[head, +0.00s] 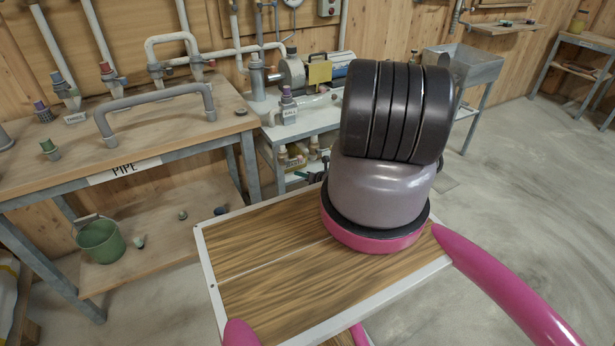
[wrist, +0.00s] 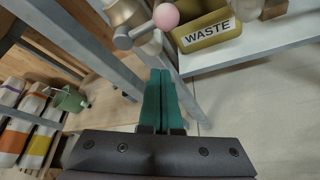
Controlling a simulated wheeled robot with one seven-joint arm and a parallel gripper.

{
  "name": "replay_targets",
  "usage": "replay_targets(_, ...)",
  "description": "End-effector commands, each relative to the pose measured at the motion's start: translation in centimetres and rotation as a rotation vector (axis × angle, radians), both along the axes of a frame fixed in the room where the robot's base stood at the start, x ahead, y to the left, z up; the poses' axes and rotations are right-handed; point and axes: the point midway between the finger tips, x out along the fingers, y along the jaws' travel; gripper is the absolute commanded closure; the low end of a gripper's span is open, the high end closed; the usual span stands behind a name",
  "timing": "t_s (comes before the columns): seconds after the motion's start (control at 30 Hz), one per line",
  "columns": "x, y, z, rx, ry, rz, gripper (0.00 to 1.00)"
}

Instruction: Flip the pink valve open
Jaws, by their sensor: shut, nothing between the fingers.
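The pink valve shows at the top of the wrist view as a pink ball knob (wrist: 165,16) on a short metal lever (wrist: 140,31). The lever joins a brass-coloured fitting on its left. My gripper (wrist: 163,72) has green fingers pressed together with nothing between them. In the picture the fingertips lie just below the knob and lever; I see no clear contact. In the head view my own arm hides much of the area, and I cannot make out the pink knob there.
A yellow bin labelled WASTE (wrist: 208,30) is right of the knob, on a light shelf (wrist: 255,52). Grey table legs flank the fingers. A green bucket (head: 100,240) sits on the lower shelf of the PIPE bench (head: 60,172). Open floor (head: 530,180) lies at right.

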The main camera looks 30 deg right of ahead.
Motion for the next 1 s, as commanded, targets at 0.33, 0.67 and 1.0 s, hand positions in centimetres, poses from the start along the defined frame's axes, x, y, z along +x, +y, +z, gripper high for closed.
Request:
replay_targets(0.33,2.9,-1.0,1.6,-0.002,-0.002,0.000,1.00)
replay_targets(0.67,2.9,-1.5,2.4,-0.001,0.000,0.000,1.00)
replay_targets(1.0,3.0,-1.5,2.5,-0.017,-0.001,0.000,1.00)
